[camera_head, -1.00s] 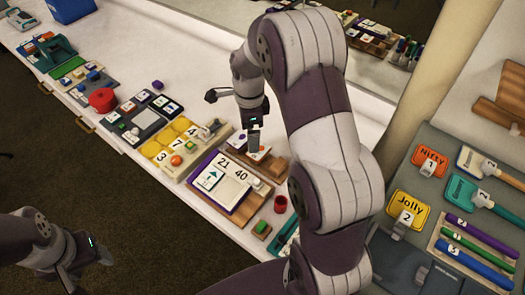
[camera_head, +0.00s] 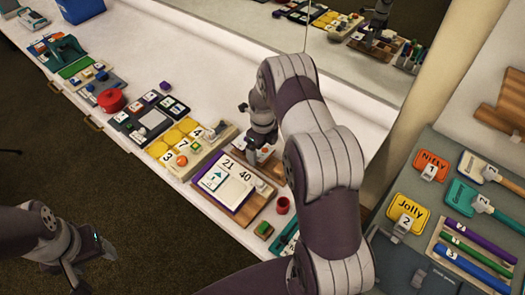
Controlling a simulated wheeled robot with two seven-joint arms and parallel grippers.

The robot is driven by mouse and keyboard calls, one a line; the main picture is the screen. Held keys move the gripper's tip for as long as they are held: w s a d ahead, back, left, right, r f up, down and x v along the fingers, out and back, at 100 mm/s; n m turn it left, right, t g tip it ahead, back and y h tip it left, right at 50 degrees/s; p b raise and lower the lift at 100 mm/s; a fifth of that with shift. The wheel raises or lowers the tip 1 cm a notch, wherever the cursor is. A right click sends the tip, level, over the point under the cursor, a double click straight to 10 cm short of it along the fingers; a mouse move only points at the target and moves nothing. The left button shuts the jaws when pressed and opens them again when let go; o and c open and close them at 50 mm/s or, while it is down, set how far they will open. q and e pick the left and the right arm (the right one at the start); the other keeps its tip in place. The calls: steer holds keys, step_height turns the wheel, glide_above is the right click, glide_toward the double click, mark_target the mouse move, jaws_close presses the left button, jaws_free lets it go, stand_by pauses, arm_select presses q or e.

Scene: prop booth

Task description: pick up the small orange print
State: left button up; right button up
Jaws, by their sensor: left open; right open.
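A wooden rack (camera_head: 273,167) stands behind the white number board (camera_head: 231,186), with small pale cards at its back edge. I cannot single out a small orange print there; my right gripper and forearm cover part of the rack. My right gripper (camera_head: 261,146) is open, pointing down right over the rack's back edge; whether it touches a card cannot be told. My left gripper (camera_head: 92,258) is open and empty, low at the left, over the dark floor in front of the table.
A board with yellow discs (camera_head: 178,146) and a small orange ball lies left of the rack. A red cup (camera_head: 283,205) and a small green-topped block (camera_head: 264,229) stand in front. The white table behind is clear.

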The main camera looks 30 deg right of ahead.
steer(key=shift+f, duration=0.3)
stand_by(0.5)
steer(key=c, duration=1)
